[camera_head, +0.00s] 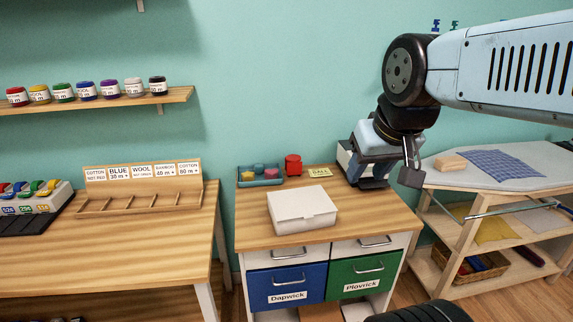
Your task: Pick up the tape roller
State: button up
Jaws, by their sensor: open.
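No object in the head view can be made out for certain as a tape roller. A small red object (293,165) stands at the back of the wooden-topped cabinet (250,217), beside a blue tray; its exact kind is too small to tell. My gripper (391,182) is open above the cabinet's right edge, to the right of the red object and apart from it. It partly hides a white and blue object (345,158) at the cabinet's back right.
A closed white box (301,209) sits at the cabinet's front middle. A blue tray (246,183) with small coloured items and a yellow card (320,173) lie behind it. A table (100,252) stands left, an ironing-board-like shelf unit (500,176) right.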

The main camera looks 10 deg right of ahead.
aim_at(292, 164)
jog(key=i, duration=0.85)
jog(key=z, duration=0.2)
jog(key=k, duration=0.85)
jog(key=u, duration=0.2)
jog(key=i, duration=0.85)
jog(key=z, duration=0.05)
